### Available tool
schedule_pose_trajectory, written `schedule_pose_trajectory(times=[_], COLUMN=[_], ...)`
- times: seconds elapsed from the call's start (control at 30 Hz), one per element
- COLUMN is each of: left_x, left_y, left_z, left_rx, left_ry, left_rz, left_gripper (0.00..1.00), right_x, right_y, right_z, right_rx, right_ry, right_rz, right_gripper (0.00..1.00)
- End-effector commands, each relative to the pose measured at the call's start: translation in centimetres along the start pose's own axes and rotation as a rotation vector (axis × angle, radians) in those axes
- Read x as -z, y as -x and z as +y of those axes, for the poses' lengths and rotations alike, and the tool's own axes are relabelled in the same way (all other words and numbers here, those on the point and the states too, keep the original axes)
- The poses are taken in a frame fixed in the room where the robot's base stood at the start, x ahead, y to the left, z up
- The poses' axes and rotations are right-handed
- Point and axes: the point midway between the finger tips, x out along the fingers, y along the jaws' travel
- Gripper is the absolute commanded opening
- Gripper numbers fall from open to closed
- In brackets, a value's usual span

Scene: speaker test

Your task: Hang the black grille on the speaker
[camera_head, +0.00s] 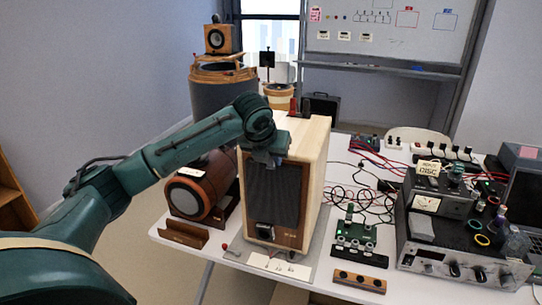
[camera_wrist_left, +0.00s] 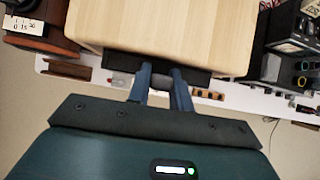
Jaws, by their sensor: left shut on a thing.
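The speaker (camera_head: 313,160) is a pale wooden box with a brown front, standing near the front edge of the white table. The black grille (camera_head: 272,200) is a dark upright panel at the speaker's front. My left gripper (camera_head: 268,160) is at the grille's top edge and shut on it. In the left wrist view, the fingers (camera_wrist_left: 163,78) grip the dark grille (camera_wrist_left: 120,67) along the pale speaker top (camera_wrist_left: 165,30). Whether the grille touches the speaker's front all along cannot be told. The right gripper is not in view.
A brown cylindrical speaker (camera_head: 200,190) stands close on the left. A green circuit board (camera_head: 355,238) and red and black cables lie on the right. A grey amplifier (camera_head: 460,262) stands farther right. A wooden block (camera_head: 360,281) lies at the front edge.

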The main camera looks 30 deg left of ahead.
Motion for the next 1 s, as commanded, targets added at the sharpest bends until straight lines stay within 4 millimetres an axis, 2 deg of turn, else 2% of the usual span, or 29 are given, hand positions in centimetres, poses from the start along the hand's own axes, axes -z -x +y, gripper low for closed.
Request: schedule_pose_trajectory(times=[0.83,0.87,1.0], left_x=[0.49,0.49,0.53], left_y=[-0.69,-0.69,-0.72], left_z=[0.0,0.0,0.03], left_rx=[0.0,0.0,-0.001], left_ry=[0.0,0.0,0.0], left_rz=[0.001,0.001,0.002], left_gripper=[0.0,0.23,0.35], right_x=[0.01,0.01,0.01], right_y=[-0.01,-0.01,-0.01], right_z=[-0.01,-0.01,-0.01], right_rx=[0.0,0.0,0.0], right_ry=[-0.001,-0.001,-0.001], right_rz=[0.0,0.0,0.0], right_gripper=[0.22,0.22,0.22])
